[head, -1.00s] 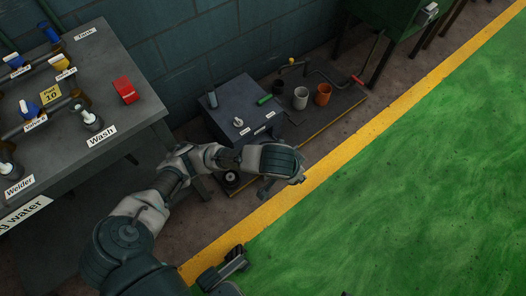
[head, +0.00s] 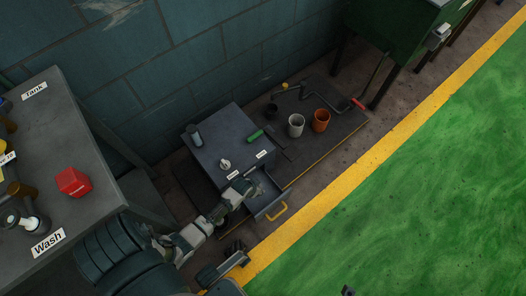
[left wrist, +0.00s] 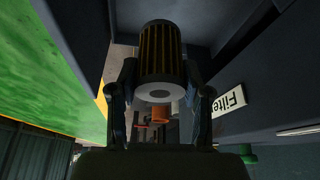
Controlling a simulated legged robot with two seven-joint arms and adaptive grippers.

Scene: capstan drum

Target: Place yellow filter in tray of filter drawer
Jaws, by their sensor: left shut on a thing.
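The filter drawer (head: 270,204) is pulled out from the front of a dark grey box and has a yellow handle (head: 277,212). My left gripper (head: 254,187) is over the inner part of the drawer. In the left wrist view the left gripper (left wrist: 158,92) is shut on the yellow filter (left wrist: 160,52), a cylinder with yellow pleats and grey end caps. In the head view the gripper largely hides the filter, and I cannot tell whether it touches the tray floor. What seems to be my right gripper (head: 232,262) shows at the bottom, its jaws unclear.
The grey box (head: 232,135) carries a grey cylinder and a small light knob. A "Filter" label (left wrist: 229,100) is close beside the left gripper. The Wash table (head: 85,215) is at left.

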